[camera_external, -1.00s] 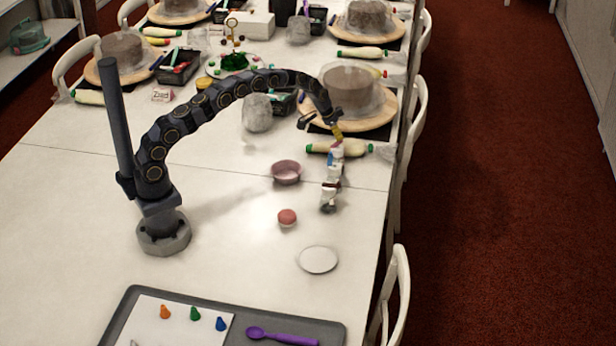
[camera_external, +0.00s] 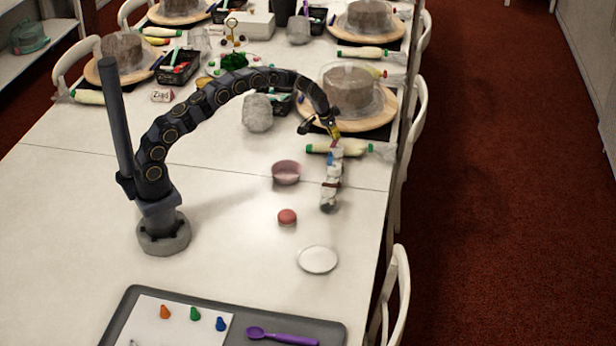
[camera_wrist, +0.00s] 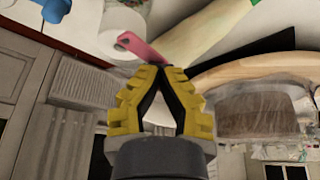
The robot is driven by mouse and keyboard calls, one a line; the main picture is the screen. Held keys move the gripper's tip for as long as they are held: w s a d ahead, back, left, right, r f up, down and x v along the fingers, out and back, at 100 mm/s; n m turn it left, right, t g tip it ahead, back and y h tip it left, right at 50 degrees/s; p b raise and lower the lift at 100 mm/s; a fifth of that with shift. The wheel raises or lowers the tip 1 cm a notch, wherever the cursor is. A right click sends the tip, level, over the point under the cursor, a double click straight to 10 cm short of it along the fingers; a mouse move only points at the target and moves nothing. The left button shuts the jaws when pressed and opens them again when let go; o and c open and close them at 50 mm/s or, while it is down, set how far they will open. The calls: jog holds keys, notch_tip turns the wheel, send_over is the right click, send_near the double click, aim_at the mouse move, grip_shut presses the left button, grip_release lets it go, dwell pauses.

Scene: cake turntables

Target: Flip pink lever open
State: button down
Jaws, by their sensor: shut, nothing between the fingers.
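A pink lever (camera_wrist: 140,47) shows in the wrist view, slanting from a white cylindrical part (camera_wrist: 122,30) toward my fingertips. My gripper (camera_wrist: 160,72) has yellow fingers whose tips meet with nothing between them. The tips are at or very near the lever's lower end; I cannot tell if they touch. In the external view my gripper (camera_external: 336,134) points down at the far end of a white jointed object (camera_external: 331,180) with blue and red parts. The lever is too small to make out clearly there.
A green-capped piping bag (camera_external: 325,148) lies just behind the white object. A cake on a wooden turntable (camera_external: 375,122) stands behind my gripper. A pink bowl (camera_external: 286,173), red cupcake (camera_external: 287,216) and white plate (camera_external: 318,259) are nearby. The table at left is mostly clear.

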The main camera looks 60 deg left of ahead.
jog(key=shift+s+a+f+n+y, duration=0.2)
jog(key=shift+s+n+y, duration=0.15)
jog(key=shift+n, duration=0.45)
jog(key=shift+s+a+f+n+y, duration=0.1)
jog(key=shift+s+f+n+y, duration=0.15)
jog(key=shift+s+n, duration=0.4)
jog(key=shift+s+a+n+y, duration=0.1)
jog(key=shift+n+y, duration=0.3)
jog(key=shift+n, duration=0.75)
dwell(0.6)
jog(key=c, duration=1.1)
grip_release()
jog(key=shift+r, duration=0.3)
jog(key=shift+w+v, duration=0.15)
jog(key=shift+v, duration=2.8)
jog(key=shift+w+v, duration=0.2)
jog(key=shift+v, duration=2.75)
